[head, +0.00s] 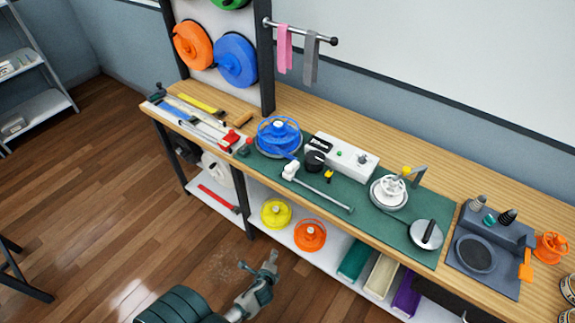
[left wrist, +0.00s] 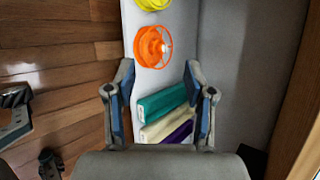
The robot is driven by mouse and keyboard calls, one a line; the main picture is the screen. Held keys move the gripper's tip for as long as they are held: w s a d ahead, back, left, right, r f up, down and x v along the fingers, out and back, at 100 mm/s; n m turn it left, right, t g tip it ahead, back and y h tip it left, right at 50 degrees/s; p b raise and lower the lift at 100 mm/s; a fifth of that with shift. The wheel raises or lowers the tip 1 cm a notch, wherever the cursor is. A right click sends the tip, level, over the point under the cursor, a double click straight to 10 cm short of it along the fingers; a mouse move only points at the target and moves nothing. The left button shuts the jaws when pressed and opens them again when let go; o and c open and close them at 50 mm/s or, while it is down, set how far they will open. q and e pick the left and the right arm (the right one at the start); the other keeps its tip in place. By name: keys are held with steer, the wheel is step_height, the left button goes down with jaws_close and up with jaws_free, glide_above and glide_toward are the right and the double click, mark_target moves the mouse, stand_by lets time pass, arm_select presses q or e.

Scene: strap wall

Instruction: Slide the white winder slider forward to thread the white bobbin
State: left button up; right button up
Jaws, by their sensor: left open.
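The white winder slider (head: 290,170) sits at the left end of a thin grey rail (head: 325,194) on the green mat, in front of the blue reel (head: 279,136). The white bobbin (head: 391,188) stands on a round pale base (head: 388,201) right of the rail's far end. My left gripper (head: 266,268) is open and empty, low in front of the bench and well apart from the slider. Its two spread fingers also show in the left wrist view (left wrist: 158,78), with nothing between them.
The bench's front edge and lower shelf (head: 333,258) lie beyond my left gripper. The shelf holds a yellow reel (head: 276,212), an orange reel (head: 310,235) and coloured fabric bolts (head: 382,275).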

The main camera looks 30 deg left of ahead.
arm_select(q)
steer(key=w+a+r+m+t+y+p, duration=0.1)
steer(key=w+r+m+t, duration=0.2)
steer(key=r, duration=0.5)
steer(key=w+a+r+m+t+p, duration=0.1)
steer(key=w+r+m+t, duration=0.1)
steer(key=w+r+m, duration=0.5)
steer(key=m+t, duration=0.2)
steer(key=m, duration=0.3)
glide_toward(288, 172)
steer(key=shift+y, duration=0.4)
steer(key=x, duration=1)
steer(key=shift+w, duration=0.25)
steer(key=shift+w+a, duration=0.15)
steer(key=shift+w, duration=0.4)
arm_select(e)
steer(key=s+d+f, duration=0.1)
steer(key=s, duration=0.7)
steer(key=shift+d+g, duration=0.3)
steer(key=shift+d, duration=0.05)
arm_select(q)
jaws_close()
